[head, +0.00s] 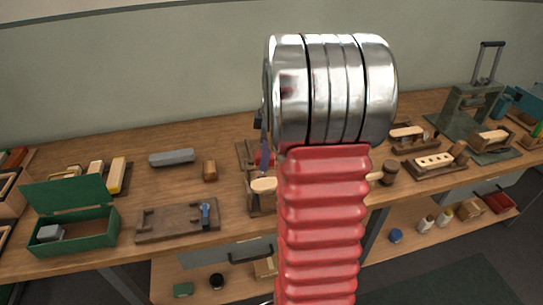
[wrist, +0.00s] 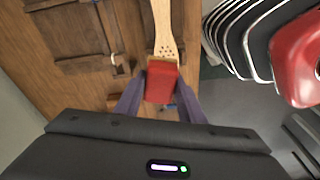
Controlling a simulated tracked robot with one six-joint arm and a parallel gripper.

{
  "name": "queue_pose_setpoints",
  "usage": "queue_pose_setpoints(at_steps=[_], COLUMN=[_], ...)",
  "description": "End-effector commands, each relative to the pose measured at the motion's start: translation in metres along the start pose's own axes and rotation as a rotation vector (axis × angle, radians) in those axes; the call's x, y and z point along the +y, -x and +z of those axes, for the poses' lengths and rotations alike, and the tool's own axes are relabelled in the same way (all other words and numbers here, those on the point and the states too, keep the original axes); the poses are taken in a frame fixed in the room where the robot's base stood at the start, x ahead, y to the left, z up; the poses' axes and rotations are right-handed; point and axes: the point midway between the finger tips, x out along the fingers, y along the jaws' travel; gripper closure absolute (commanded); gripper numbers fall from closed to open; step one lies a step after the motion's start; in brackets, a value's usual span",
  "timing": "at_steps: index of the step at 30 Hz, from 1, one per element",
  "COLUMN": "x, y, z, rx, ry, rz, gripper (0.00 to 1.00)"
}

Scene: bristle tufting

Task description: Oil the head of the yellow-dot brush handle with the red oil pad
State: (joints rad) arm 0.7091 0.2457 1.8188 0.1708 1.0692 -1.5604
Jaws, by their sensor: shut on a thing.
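My gripper (wrist: 160,97) is shut on a red block, the oil pad (wrist: 161,83), in the wrist view. A pale wooden brush handle (wrist: 163,25) runs down to the pad. Its head, with several small holes, is right at the pad's far edge; the two overlap in the picture, and I cannot tell whether they touch. No yellow dot shows on it. In the head view my red arm hides most of this spot. A pale wooden end (head: 263,185) shows just left of the arm, and a bluish jaw of my gripper (head: 265,157) is above it.
A dark wooden fixture (wrist: 85,25) lies beside the handle. Left on the bench are an open green box (head: 75,238), a grey block (head: 172,158) and a board with a blue lever (head: 180,222). Right are wooden holders with pale pieces (head: 434,160) and a green press (head: 472,105).

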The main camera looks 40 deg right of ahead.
Motion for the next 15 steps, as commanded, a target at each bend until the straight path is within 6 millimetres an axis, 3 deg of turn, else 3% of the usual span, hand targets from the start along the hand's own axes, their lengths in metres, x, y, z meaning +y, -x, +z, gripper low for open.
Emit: queue_pose_setpoints(at_steps=[3,6,15], x=[0.001,0.0,0.0], y=[0.009,0.013,0.013], z=[0.021,0.028,0.029], rx=[0.0,0.0,-0.001], ry=[0.052,0.077,0.085], rz=[-0.007,-0.012,-0.013], gripper=[0.82,0.82,0.82])
